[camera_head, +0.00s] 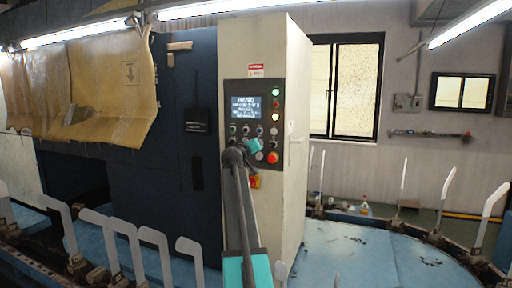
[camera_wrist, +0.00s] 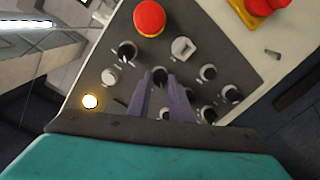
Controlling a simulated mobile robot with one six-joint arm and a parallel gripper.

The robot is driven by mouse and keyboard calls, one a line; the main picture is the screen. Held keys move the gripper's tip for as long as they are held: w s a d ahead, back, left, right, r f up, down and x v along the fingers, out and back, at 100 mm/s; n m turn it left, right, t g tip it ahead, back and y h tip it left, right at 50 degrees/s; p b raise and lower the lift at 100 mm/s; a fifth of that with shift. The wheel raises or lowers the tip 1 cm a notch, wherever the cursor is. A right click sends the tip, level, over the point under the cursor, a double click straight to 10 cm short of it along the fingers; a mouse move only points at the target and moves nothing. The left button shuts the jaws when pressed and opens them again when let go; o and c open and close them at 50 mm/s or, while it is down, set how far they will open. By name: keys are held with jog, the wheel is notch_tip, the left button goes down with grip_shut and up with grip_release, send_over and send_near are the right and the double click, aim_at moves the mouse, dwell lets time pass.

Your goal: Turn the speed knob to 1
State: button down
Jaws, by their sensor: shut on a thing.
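The control panel (camera_head: 232,88) is on the front of a pale cabinet in the head view. It has a lit screen (camera_head: 254,106) with small knobs below it. My gripper (camera_wrist: 160,80) reaches the panel, and its two dark fingers are closed around a small dark knob (camera_wrist: 159,73) in the wrist view. Most of that knob is hidden by the fingers. I cannot read its label or its setting, so I cannot tell whether it is the speed knob. In the head view my arm and teal gripper cover part of the knob rows.
Several other knobs, such as a black one (camera_wrist: 128,51), surround the fingers closely. A lit yellow lamp (camera_wrist: 90,101) is at left. A red-and-yellow switch (camera_head: 254,182) is below the panel.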

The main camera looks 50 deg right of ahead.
jog(key=c, duration=1.6)
grip_release()
jog(key=shift+a, duration=0.15)
jog(key=shift+b+v, duration=2.4)
jog(key=shift+v, duration=4.35)
jog(key=shift+s, duration=0.1)
